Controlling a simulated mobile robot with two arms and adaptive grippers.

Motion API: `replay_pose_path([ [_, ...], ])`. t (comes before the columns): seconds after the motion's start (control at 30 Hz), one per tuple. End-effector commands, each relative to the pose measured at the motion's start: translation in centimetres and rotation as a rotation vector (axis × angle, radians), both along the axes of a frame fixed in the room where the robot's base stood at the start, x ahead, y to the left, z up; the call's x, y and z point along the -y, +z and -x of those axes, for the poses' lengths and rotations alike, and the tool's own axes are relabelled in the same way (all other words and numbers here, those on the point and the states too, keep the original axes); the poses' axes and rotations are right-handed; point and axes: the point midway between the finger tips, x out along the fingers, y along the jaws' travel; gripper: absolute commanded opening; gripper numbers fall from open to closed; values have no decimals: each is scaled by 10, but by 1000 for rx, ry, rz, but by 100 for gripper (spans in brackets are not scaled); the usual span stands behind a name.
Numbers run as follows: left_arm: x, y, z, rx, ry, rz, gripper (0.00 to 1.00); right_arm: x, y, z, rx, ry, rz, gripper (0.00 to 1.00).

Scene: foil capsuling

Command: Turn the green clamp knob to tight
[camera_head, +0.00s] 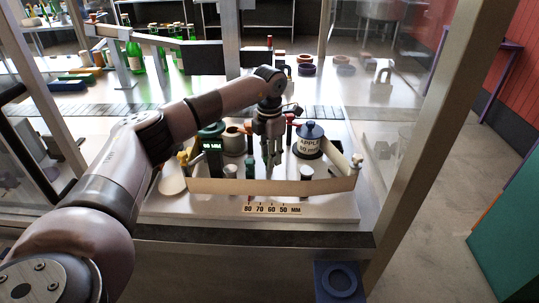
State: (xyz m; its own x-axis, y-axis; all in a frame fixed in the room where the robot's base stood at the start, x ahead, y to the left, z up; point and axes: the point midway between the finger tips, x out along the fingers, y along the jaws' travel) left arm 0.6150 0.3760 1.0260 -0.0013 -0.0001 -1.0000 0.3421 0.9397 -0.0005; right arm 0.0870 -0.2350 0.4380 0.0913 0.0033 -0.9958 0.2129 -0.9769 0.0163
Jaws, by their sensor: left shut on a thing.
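My left gripper (271,164) reaches down over the middle of the pale board (335,208), its fingers close together. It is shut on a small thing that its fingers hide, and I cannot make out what. A small dark green knob-like piece (250,168) stands just left of the fingers. I cannot tell whether it is the clamp knob or whether the fingers touch it. A scale strip (271,209) marked 80 to 50 MM lies at the board's front. My right gripper is not in view.
A low tan band (225,186) runs across the front. A metal post (425,120) stands at right. Green bottles (134,57) stand at the back left.

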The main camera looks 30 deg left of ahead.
Motion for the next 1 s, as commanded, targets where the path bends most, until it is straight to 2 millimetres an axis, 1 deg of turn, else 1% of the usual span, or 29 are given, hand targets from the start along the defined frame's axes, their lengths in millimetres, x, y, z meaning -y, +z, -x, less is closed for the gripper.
replay_pose_path([
  [0.27,0,2,-1,6,-54,0,1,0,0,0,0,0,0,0],
  [0.67,-1,2,-1,6,-59,0,1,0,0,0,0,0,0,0],
  [0.7,-1,2,-1,6,-59,0,30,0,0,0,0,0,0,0],
  [0.9,0,1,-1,3,-58,0,44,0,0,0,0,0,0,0],
  [1.0,0,1,-1,2,-58,0,49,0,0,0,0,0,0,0],
])
